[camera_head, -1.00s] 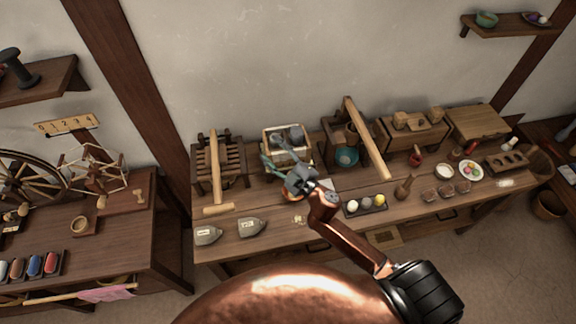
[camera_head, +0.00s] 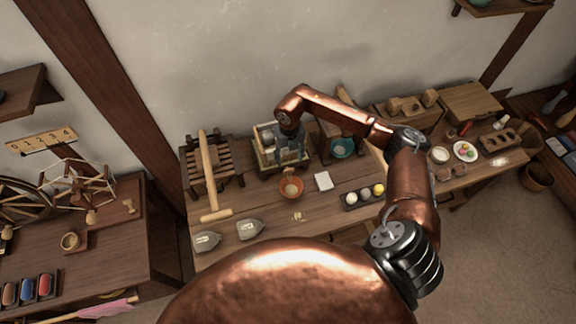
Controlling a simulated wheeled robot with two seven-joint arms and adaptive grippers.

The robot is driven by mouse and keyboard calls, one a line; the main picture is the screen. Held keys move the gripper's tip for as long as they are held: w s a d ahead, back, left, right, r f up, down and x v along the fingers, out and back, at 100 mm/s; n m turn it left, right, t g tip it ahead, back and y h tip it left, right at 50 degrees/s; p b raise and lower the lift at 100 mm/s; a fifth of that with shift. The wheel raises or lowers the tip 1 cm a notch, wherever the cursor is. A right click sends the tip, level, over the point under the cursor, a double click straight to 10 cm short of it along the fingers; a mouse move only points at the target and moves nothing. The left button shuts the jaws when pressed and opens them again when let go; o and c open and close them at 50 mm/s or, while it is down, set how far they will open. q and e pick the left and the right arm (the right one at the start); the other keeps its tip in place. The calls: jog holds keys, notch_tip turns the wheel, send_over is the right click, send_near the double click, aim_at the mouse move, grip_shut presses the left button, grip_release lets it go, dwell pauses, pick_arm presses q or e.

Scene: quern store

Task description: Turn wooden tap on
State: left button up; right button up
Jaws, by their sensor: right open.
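I cannot clearly pick out a wooden tap. A light-framed wooden container (camera_head: 262,133) stands at the back of the workbench (camera_head: 240,205), with an orange bowl (camera_head: 291,188) in front of it. My right gripper (camera_head: 291,155) is open and points down at the right part of this container, covering much of it. I cannot tell whether its fingers touch anything. To its right, a wooden stand with a teal bowl (camera_head: 342,147) is partly hidden by my right arm. My left gripper is not in view.
A slatted wooden press with a long pale handle (camera_head: 206,160) stands to the left.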

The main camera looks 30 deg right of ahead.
aim_at(289, 169)
notch_tip(289, 169, down, 7)
jog(key=shift+a+f, duration=0.1)
jog(key=shift+a, duration=0.05)
dwell(0.4)
jog(key=c, duration=1.2)
